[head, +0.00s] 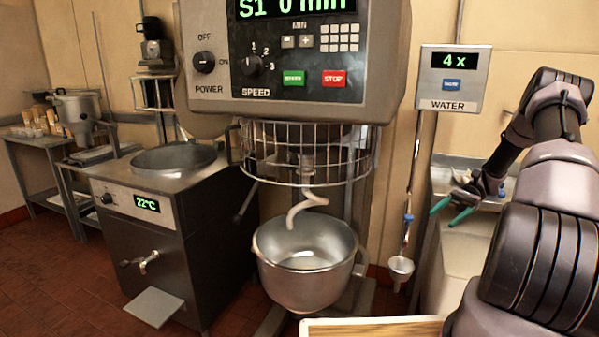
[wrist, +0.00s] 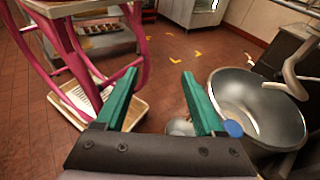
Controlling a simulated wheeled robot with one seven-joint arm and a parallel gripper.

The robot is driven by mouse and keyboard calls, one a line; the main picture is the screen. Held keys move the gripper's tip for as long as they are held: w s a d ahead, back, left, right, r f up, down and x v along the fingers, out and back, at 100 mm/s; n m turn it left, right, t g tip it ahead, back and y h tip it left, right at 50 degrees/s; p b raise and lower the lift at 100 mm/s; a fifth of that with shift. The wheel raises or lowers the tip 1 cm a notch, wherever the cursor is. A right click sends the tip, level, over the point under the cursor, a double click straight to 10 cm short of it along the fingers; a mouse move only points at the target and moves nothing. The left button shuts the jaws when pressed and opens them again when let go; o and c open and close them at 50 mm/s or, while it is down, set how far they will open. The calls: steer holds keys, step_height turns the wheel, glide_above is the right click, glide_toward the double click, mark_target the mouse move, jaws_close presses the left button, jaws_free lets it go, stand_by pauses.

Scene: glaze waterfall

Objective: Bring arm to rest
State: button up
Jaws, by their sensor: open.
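My gripper (head: 450,212) has two green fingers and stands at the right in the head view, on my dark arm, near the water unit's pipe. In the wrist view my gripper (wrist: 158,92) shows its fingers spread apart, with nothing between them but the red tiled floor beyond. The mixing bowl (head: 309,262) stands under the mixer, left of my gripper in the head view. In the wrist view the bowl (wrist: 262,100) is close to the right finger; I cannot tell whether they touch.
A water unit (head: 453,78) reads 4 x. A steel kettle (head: 170,160) stands left. A pink frame (wrist: 75,40) and a tray (wrist: 62,112) stand left in the wrist view. Open floor (wrist: 160,58) lies ahead.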

steer(key=s+a+r+n+t+h, duration=0.25)
steer(key=a+r+h, duration=0.25)
steer(key=r, duration=0.6)
steer(key=s+a+r+n+t+h, duration=0.2)
steer(key=s+a+r+t+h, duration=0.3)
steer(key=r, duration=0.6)
steer(key=s+a+r+n+t, duration=0.1)
steer(key=s+a+r+t, duration=0.2)
steer(key=s+r, duration=0.2)
steer(key=s+a+r+n+t+h, duration=0.1)
steer(key=s+a+r+t, duration=0.3)
steer(key=s, duration=0.3)
steer(key=shift+s+a+r+n, duration=0.2)
steer(key=shift+r+n, duration=0.15)
steer(key=shift+r, duration=0.4)
steer(key=shift+t, duration=0.25)
